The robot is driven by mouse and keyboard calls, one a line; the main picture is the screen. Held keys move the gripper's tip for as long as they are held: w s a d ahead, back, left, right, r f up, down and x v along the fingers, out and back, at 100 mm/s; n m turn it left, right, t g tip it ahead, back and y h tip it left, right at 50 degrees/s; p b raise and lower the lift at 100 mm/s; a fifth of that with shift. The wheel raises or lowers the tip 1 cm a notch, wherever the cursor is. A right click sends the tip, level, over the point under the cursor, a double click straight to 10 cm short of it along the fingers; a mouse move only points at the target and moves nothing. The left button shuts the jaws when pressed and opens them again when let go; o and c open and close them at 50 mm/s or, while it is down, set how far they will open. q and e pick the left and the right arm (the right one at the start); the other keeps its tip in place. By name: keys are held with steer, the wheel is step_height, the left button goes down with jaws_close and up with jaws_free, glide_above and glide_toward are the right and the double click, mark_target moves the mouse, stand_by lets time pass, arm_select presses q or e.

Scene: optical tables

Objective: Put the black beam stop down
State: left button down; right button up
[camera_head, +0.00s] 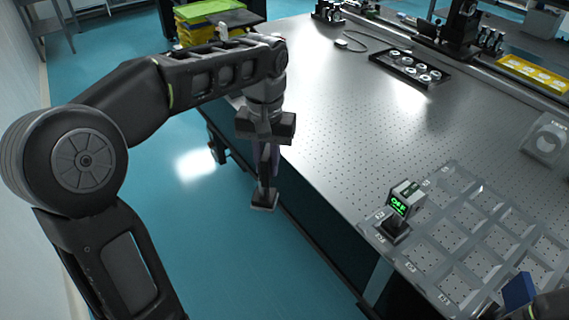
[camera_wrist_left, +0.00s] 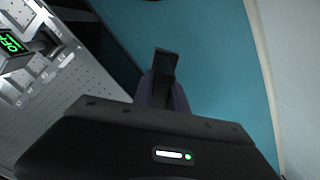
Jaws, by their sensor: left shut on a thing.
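The black beam stop (camera_head: 264,200) is a slim dark post with a flat square base. It hangs below my left gripper (camera_head: 265,150) in the head view, base down. My left gripper is shut on it, out beyond the left edge of the optical table, over the blue floor. In the left wrist view the dark end of the beam stop (camera_wrist_left: 166,62) shows past the fingers (camera_wrist_left: 163,92). The fingers hide part of its post. My right gripper is not clearly seen; only a dark part shows at the lower right corner of the head view.
The perforated metal table (camera_head: 330,110) has a wide clear middle. A grey compartment tray (camera_head: 455,225) lies at the near right, with a green-lit device (camera_head: 398,205) at its left corner. A black tray with round parts (camera_head: 410,70) and a yellow tray (camera_head: 535,73) lie farther back.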

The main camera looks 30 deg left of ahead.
arm_select(q)
steer(key=w+d+f+m, duration=0.3)
steer(key=w+d+f, duration=0.4)
steer(key=d+f, duration=0.3)
step_height(320, 180, down, 2)
steer(key=shift+w, duration=0.2)
